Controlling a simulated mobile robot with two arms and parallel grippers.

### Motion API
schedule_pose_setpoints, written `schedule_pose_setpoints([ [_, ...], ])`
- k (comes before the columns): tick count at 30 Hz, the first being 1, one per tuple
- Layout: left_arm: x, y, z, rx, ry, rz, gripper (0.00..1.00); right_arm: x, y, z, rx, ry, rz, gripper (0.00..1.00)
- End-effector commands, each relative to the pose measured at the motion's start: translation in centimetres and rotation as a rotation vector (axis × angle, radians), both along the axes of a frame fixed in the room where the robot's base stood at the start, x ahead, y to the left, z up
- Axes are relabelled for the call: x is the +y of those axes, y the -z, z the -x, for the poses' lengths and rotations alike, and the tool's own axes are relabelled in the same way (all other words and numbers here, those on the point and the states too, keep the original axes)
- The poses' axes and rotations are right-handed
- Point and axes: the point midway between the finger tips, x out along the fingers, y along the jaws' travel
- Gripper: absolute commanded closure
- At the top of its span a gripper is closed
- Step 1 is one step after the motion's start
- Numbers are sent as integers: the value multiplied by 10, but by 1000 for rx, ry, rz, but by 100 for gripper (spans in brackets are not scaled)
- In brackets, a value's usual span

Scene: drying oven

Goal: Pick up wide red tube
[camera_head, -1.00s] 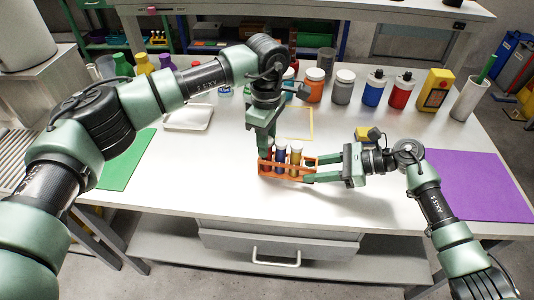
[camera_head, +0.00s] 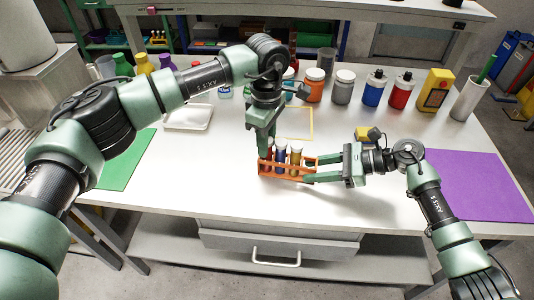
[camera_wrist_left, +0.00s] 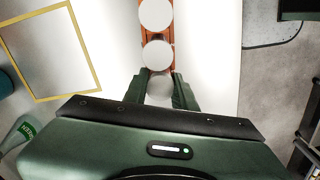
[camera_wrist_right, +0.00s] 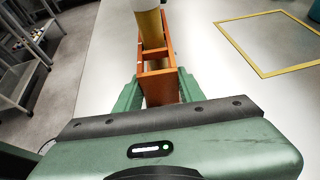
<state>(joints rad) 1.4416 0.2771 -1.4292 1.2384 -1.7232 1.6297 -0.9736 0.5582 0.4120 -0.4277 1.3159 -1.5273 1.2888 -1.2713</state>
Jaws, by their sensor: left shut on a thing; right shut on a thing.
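An orange rack (camera_head: 287,175) stands on the white table and holds a red tube (camera_head: 268,156), a blue tube (camera_head: 281,158) and a yellow tube (camera_head: 295,158), all upright with pale caps. My left gripper (camera_head: 264,153) points down at the rack's left end and is shut on the red tube. In the left wrist view the red tube's round cap (camera_wrist_left: 160,88) sits between the fingers; its body is hidden there. My right gripper (camera_head: 311,170) lies level and is shut on the rack's right end, whose orange frame (camera_wrist_right: 160,88) shows between its fingers in the right wrist view.
Several jars and bottles, including a blue bottle (camera_head: 374,90) and a red bottle (camera_head: 400,92), line the back. A white tray (camera_head: 187,118) and green mat (camera_head: 125,165) lie left, a purple mat (camera_head: 470,185) right. The table's front strip is clear.

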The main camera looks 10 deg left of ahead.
Motion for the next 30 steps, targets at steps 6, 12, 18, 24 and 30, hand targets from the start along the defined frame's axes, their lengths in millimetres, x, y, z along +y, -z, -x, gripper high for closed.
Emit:
schedule_pose_setpoints([
  [6,0,0,0,0,0,0,100,0,0,0,0,0,0,84],
  [12,0,0,0,0,0,0,100,0,0,0,0,0,0,84],
  [18,0,-9,-1,-2,0,1,100,0,0,0,0,0,0,84],
  [24,-1,-47,-1,-4,0,1,100,0,0,0,0,0,0,84],
  [30,-1,-83,0,-3,1,1,100,0,0,0,0,0,0,84],
])
